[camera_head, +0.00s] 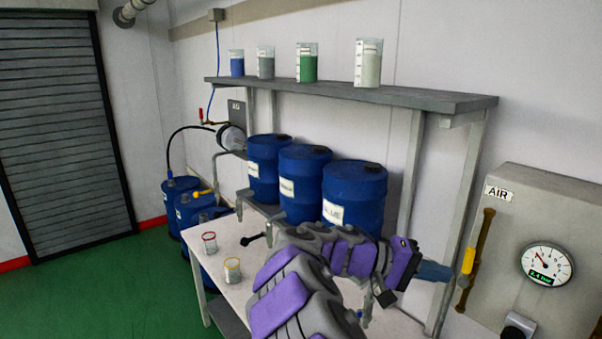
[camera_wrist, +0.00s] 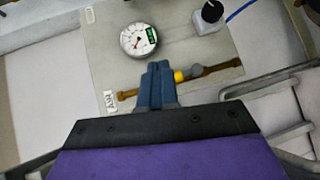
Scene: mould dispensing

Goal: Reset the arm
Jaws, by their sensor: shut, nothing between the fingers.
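My purple and grey arm reaches across the white table from the bottom of the head view. My gripper (camera_head: 436,272) has blue fingers and points right, toward the grey AIR panel (camera_head: 550,220). In the wrist view my gripper (camera_wrist: 157,68) is shut and empty, its fingers together in front of the panel (camera_wrist: 95,50). A yellow valve handle (camera_head: 469,261) on a brown pipe is close to the fingertips in the head view. In the wrist view the yellow part (camera_wrist: 179,77) is just right of the fingers. I cannot tell whether they touch.
A white table (camera_head: 222,300) holds two small cups, one red-rimmed (camera_head: 209,243) and one orange-rimmed (camera_head: 232,271). Blue drums (camera_head: 353,185) stand behind my arm under a grey shelf (camera_head: 400,97) with several beakers. A gauge (camera_head: 546,264) is on the panel. Green floor is free at left.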

